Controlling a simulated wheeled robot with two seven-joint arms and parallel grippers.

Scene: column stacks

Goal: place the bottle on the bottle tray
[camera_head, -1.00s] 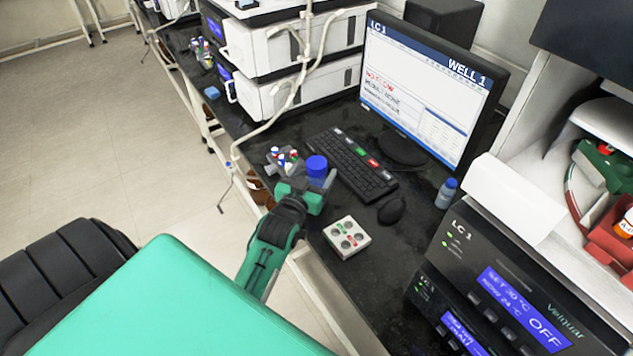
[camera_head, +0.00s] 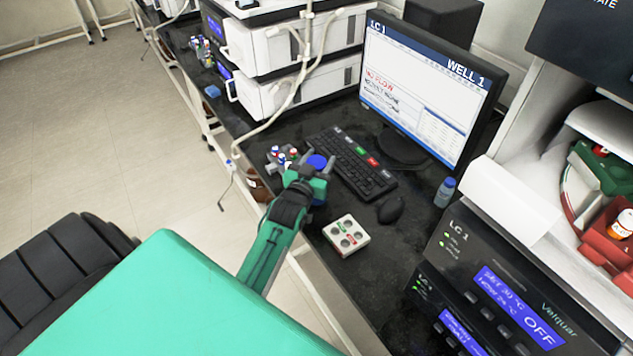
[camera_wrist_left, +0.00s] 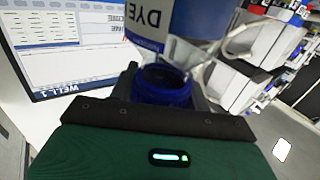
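A bottle with a blue cap (camera_head: 316,161) stands on the dark bench left of the keyboard. My left gripper (camera_head: 318,168) is around it, one finger on each side. In the left wrist view the blue cap (camera_wrist_left: 163,86) is between the fingers, and a bottle with a white DYE label (camera_wrist_left: 150,22) and blue body is just beyond. Whether the fingers press on it cannot be told. A white block with round wells (camera_head: 346,235) and red and green labels lies right of my left arm; I cannot tell if it is the bottle tray. My right gripper is not in view.
A rack of small vials (camera_head: 283,156) stands just left of the bottle. The keyboard (camera_head: 350,160), mouse (camera_head: 391,209), monitor (camera_head: 430,90) and a small blue-capped bottle (camera_head: 445,191) are to the right. A red tray (camera_head: 606,240) holds an orange bottle at far right.

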